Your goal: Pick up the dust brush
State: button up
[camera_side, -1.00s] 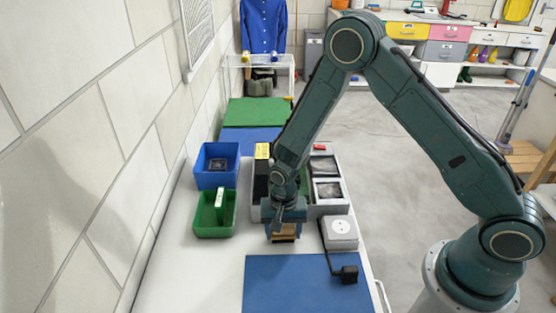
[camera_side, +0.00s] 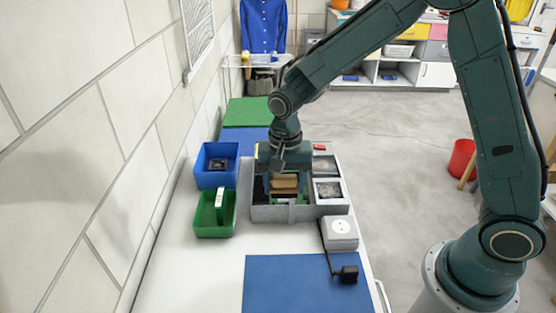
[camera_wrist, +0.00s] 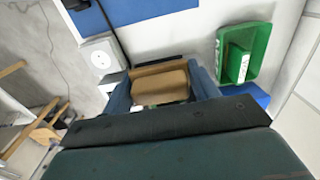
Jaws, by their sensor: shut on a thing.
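The dust brush, a tan-brown block, shows in the side view (camera_side: 285,182) and in the wrist view (camera_wrist: 160,84). My gripper (camera_side: 284,178) is shut on it, with a blue finger on either side of it in the wrist view. The brush is held over the front part of the grey compartment box (camera_side: 283,214). Its bristles cannot be made out, and my gripper hides part of the box's compartments.
A blue bin (camera_side: 216,180) and a green bin (camera_side: 203,228) stand left of the box. A white socket box (camera_side: 341,232) with a black plug (camera_side: 348,274) is at right. A blue mat (camera_side: 300,290) lies in front, clear.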

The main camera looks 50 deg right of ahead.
jog(key=shift+r, duration=1.05)
jog(key=o, duration=0.3)
jog(key=shift+c, duration=1)
jog(key=shift+w+d+f, duration=0.1)
jog(key=shift+d, duration=0.2)
jog(key=w+d+f, duration=0.1)
jog(key=d+f, duration=0.1)
jog(key=d, duration=0.8)
jog(key=w+d+f, duration=0.1)
jog(key=d+f, duration=0.1)
jog(key=d, duration=0.8)
jog(key=shift+d+f, duration=0.35)
jog(key=shift+f, duration=0.05)
